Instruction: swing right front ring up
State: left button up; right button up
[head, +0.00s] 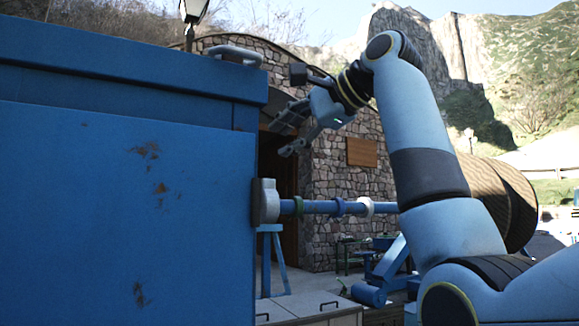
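A grey ring (235,55) sits on the top right edge of a large blue housing (125,200). It looks low against the top, and its exact tilt is hard to tell. I cannot tell for sure whether it is the right front ring. My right gripper (282,138) is to the right of the housing and lower than the ring, in front of the stone building. Its fingers are spread and nothing is between them. It is apart from the ring. My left gripper is out of view.
A blue shaft (325,207) runs from a grey flange (265,201) on the housing's right side toward a cable reel (498,195), partly hidden by my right arm. A lamp (193,10) rises behind the housing. A low grey cabinet (310,308) stands below.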

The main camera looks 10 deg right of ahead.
jog(key=f, duration=0.1)
jog(key=w+f, duration=0.1)
jog(key=f, duration=0.1)
jog(key=w+f, duration=0.1)
jog(key=shift+w+d+f, duration=0.2)
jog(key=shift+d+f, duration=0.05)
jog(key=shift+d, duration=0.05)
